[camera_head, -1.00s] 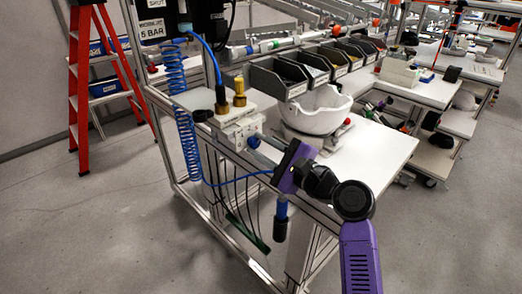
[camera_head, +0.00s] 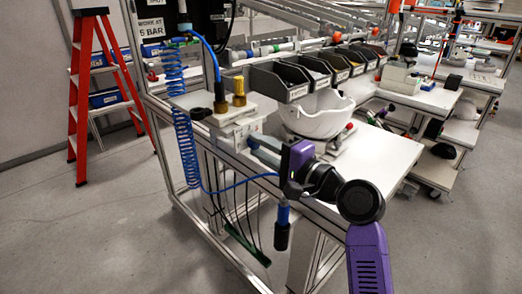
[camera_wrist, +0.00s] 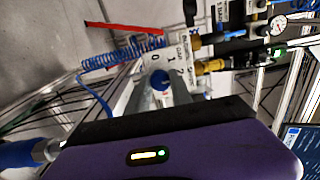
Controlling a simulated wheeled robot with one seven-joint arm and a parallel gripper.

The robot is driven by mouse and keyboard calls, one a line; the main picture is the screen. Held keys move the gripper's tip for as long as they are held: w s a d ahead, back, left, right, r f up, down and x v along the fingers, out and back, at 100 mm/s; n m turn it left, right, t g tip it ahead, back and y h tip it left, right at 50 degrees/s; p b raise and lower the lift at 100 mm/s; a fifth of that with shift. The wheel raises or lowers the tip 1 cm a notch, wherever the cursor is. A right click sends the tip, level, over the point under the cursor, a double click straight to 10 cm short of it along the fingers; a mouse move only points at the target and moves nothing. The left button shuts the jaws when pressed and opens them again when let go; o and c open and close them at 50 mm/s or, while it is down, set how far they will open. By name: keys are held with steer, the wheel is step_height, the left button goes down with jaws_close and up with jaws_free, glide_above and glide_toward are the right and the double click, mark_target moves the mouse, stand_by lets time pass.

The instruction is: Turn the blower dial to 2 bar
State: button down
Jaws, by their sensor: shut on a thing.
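The blower dial is a small blue knob (camera_wrist: 161,80) on a pale block (camera_head: 238,130) at the corner of the workbench. In the wrist view the numbers 0, 1 and 2 show beside the knob. My gripper (camera_head: 258,147) reaches the front of the block, and its grey fingers are shut on the knob, one on each side. In the head view the fingers mostly hide the knob. I cannot tell for sure which number the knob points to.
A white helmet shell (camera_head: 318,115) stands on the bench (camera_head: 385,158) just right of the block. Grey bins (camera_head: 280,82) line the back. A coiled blue hose (camera_head: 184,140) hangs at left. A round gauge (camera_wrist: 279,24) shows in the wrist view. A red ladder (camera_head: 77,100) stands on open floor.

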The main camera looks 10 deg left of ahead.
steer(key=shift+f, duration=0.1)
stand_by(0.4)
steer(key=c, duration=1.1)
jaws_free()
steer(key=shift+c, duration=0.2)
steer(key=v, duration=0.8)
steer(key=shift+b, duration=0.3)
